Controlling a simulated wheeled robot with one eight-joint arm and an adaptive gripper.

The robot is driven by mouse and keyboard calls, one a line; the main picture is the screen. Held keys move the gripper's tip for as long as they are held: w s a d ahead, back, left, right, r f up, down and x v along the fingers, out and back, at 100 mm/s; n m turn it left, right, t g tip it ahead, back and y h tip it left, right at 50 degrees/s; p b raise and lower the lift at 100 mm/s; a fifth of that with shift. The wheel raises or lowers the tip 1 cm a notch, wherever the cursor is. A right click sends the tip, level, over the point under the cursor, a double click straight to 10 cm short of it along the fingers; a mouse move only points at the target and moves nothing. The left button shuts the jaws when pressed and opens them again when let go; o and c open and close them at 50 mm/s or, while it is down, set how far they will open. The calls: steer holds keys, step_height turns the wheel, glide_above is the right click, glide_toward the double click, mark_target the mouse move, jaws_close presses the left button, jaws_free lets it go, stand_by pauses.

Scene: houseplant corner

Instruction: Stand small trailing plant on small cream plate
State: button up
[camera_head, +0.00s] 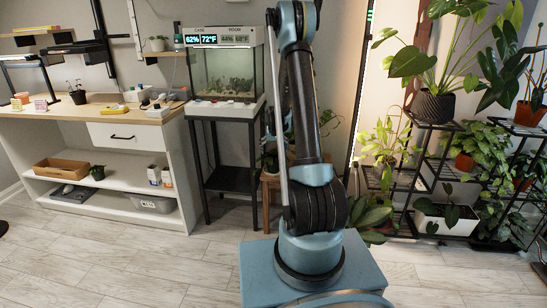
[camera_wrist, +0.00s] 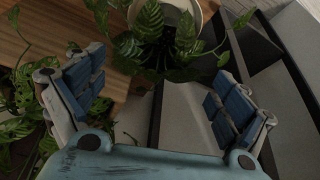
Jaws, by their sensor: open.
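In the wrist view, a leafy plant (camera_wrist: 150,38) with variegated green leaves hangs at the top, ahead of my gripper. A pale cream round rim (camera_wrist: 199,14) shows behind its leaves; I cannot tell whether it is a pot or the small cream plate. My gripper (camera_wrist: 158,72) is open, its blue-padded fingers wide apart with nothing held between them. Some leaves reach toward the gap between the fingers. In the head view my arm hides the gripper, and I cannot pick out the plate.
A wooden surface (camera_wrist: 50,25) and more foliage (camera_wrist: 22,97) lie at left in the wrist view. In the head view, an aquarium (camera_head: 222,74) stands on a black stand, a white workbench (camera_head: 100,160) is left, and crowded plant shelves are right. The front floor (camera_head: 130,265) is clear.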

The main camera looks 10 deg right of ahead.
steer(key=s+r+g, duration=0.1)
steer(key=s+r, duration=0.9)
steer(key=s, duration=0.3)
steer(key=s+r, duration=1)
steer(key=s, duration=0.3)
steer(key=s+f, duration=0.2)
steer(key=s, duration=1.1)
steer(key=s+a+f+g, duration=0.1)
steer(key=s+f, duration=0.1)
steer(key=s, duration=1.2)
steer(key=shift+s+a+f+n, duration=0.25)
steer(key=shift+s+f+n, duration=0.05)
steer(key=shift+f+n, duration=0.1)
